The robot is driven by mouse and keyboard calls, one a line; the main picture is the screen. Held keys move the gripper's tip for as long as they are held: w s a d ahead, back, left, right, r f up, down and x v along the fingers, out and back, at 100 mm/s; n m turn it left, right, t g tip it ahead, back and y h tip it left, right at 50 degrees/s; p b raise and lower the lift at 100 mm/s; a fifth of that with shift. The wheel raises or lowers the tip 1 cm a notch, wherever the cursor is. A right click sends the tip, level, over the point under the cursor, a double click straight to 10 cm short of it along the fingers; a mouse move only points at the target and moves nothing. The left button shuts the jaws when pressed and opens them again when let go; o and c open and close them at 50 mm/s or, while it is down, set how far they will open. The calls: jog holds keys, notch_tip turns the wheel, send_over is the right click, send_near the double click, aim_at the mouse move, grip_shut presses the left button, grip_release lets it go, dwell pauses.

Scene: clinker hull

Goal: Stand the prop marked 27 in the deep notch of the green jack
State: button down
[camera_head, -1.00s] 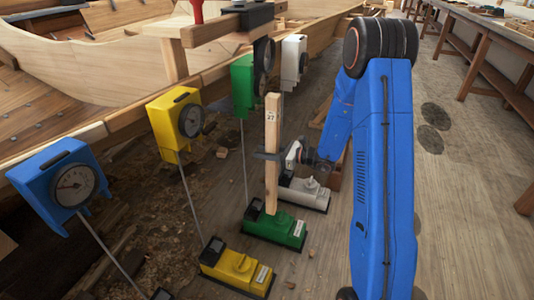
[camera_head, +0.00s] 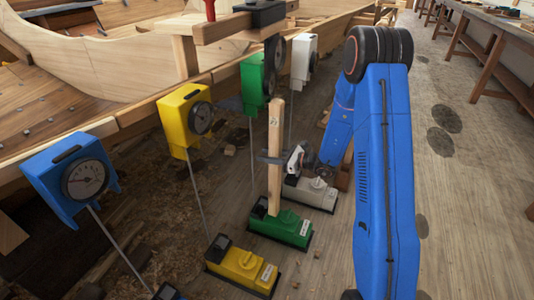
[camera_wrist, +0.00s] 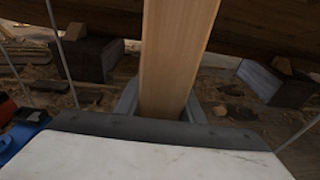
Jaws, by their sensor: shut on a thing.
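The prop (camera_head: 274,180) is a pale wooden post, standing nearly upright; a small mark shows near its top, too small to read clearly now. My gripper (camera_head: 271,158) is shut on it around mid-height. In the wrist view the prop (camera_wrist: 176,60) rises between the two dark jaws (camera_wrist: 160,108). The green jack (camera_head: 288,230) lies on the floor under the prop. The prop's lower end overlaps the jack's left part, near its dark block (camera_head: 259,207). I cannot tell whether it touches the jack or sits in a notch; the notches are not clearly visible.
The yellow jack (camera_head: 240,266) is in front to the left, the white jack (camera_head: 312,193) behind to the right.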

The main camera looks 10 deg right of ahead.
jog(key=f+x, duration=0.1)
jog(key=x, duration=0.7)
jog(key=shift+f, duration=0.35)
dwell(1.0)
jog(key=shift+f, duration=0.35)
dwell(1.0)
jog(key=shift+w+a, duration=0.1)
jog(key=shift+a, duration=0.05)
dwell(0.6)
jog(key=c, duration=1.1)
grip_release()
